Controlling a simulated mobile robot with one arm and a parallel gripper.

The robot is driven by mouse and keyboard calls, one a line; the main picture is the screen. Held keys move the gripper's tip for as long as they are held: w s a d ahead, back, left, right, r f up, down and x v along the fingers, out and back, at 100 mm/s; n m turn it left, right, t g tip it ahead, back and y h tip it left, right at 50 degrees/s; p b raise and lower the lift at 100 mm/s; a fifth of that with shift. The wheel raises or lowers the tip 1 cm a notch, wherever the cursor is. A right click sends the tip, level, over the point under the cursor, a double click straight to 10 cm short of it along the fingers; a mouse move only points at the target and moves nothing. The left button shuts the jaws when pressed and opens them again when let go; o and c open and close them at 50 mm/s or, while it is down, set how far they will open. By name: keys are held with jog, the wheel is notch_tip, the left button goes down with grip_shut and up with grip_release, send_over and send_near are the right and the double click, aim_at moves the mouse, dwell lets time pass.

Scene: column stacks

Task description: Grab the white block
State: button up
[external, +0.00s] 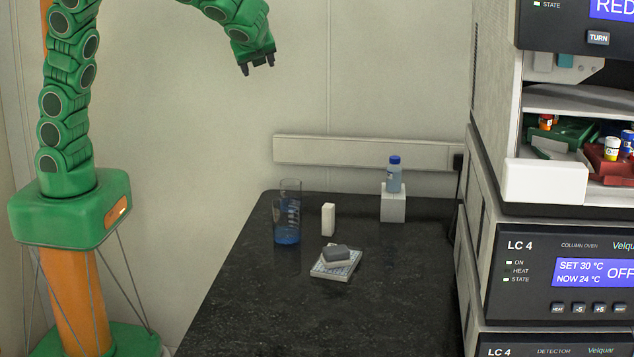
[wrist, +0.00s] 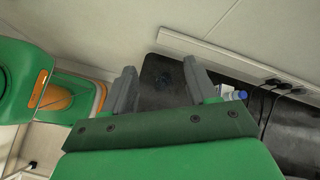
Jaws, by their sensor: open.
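A small upright white block (external: 328,219) stands on the dark bench, right of a glass with blue liquid (external: 287,222). A larger pale block (external: 393,203) stands farther back and right, with a blue-capped bottle (external: 394,175) on top. My gripper (external: 258,67) is open and empty, high above the bench at the upper left, well apart from the blocks. In the wrist view, the two fingers of my gripper (wrist: 160,82) are spread, with nothing between them. The small white block cannot be made out there. A blue cap (wrist: 240,95) shows beside the right finger.
A dark grey block (external: 337,255) lies on a well plate (external: 336,269) near the bench's middle. Stacked instruments (external: 560,275) wall off the right side. A rail (external: 365,151) runs along the back wall. The bench front (external: 300,325) is clear.

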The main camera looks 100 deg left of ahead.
aim_at(326, 221)
jog(key=w+d+f+m+t+y, duration=0.2)
jog(key=w+d+m, duration=0.25)
jog(key=w, duration=0.45)
jog(key=w+d+f+m+t+y, duration=0.1)
jog(key=w+d+f+m+t, duration=0.15)
jog(key=w+d+m, duration=0.4)
jog(key=f+n, duration=0.1)
jog(key=f, duration=0.9)
jog(key=w+f+n, duration=0.1)
jog(key=f, duration=1)
jog(key=a+f+n+g, duration=0.1)
jog(key=f, duration=1)
jog(key=shift+w+a, duration=0.1)
jog(key=shift+w, duration=0.2)
jog(key=shift+s+x, duration=0.2)
jog(key=shift+x, duration=1.8)
jog(key=shift+s+x, duration=0.2)
jog(key=shift+x, duration=1.8)
jog(key=c, duration=1)
jog(key=shift+r, duration=0.1)
